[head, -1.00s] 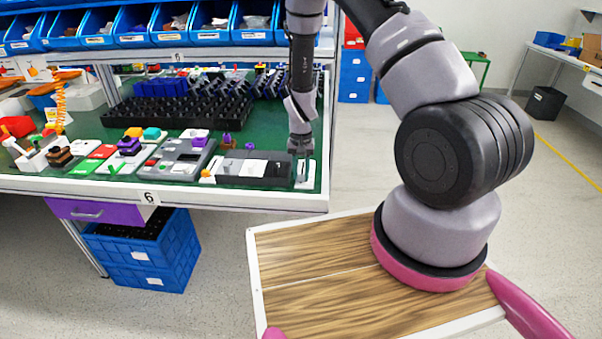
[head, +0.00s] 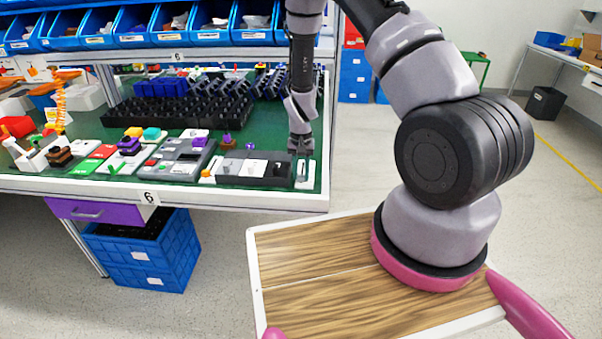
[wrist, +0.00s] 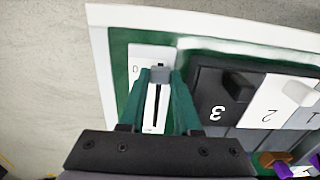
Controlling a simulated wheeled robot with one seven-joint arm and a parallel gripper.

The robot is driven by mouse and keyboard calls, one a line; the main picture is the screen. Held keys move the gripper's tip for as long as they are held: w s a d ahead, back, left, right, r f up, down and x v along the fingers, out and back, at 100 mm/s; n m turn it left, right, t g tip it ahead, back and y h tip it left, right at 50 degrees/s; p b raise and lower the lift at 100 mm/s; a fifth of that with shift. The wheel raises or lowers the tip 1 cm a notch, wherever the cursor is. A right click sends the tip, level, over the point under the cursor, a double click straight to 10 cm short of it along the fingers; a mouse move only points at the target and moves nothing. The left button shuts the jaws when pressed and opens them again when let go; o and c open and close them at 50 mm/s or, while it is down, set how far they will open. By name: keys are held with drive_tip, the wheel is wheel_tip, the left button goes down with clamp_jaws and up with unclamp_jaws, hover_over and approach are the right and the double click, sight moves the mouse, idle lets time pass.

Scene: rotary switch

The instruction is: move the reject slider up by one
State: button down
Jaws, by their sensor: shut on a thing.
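The slider is a small white plate (wrist: 153,58) with a dark slot and a grey knob (wrist: 159,74). In the wrist view the knob sits near the far end of the slot. A "0" mark shows at the plate's left edge. My gripper (wrist: 157,82) is shut on the grey knob, with one green finger on each side. In the head view the slider plate (head: 305,173) is at the right front corner of the bench, and my gripper (head: 301,148) is low over its far end. The knob is hidden there.
Right of the slider in the wrist view is a dark block (wrist: 207,82) with raised switches and panels marked 3 and 2. The white bench edge (head: 230,202) runs close by. More fixtures (head: 187,158) stand left, and black racks (head: 180,110) behind.

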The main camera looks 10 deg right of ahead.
drive_tip(key=shift+w, duration=0.1)
idle(0.4)
drive_tip(key=shift+w+d, duration=0.2)
drive_tip(key=shift+w, duration=0.4)
drive_tip(key=shift+w+d, duration=0.2)
drive_tip(key=shift+w, duration=0.35)
drive_tip(key=c, duration=0.6)
unclamp_jaws()
wheel_tip(320, 180, up, 11)
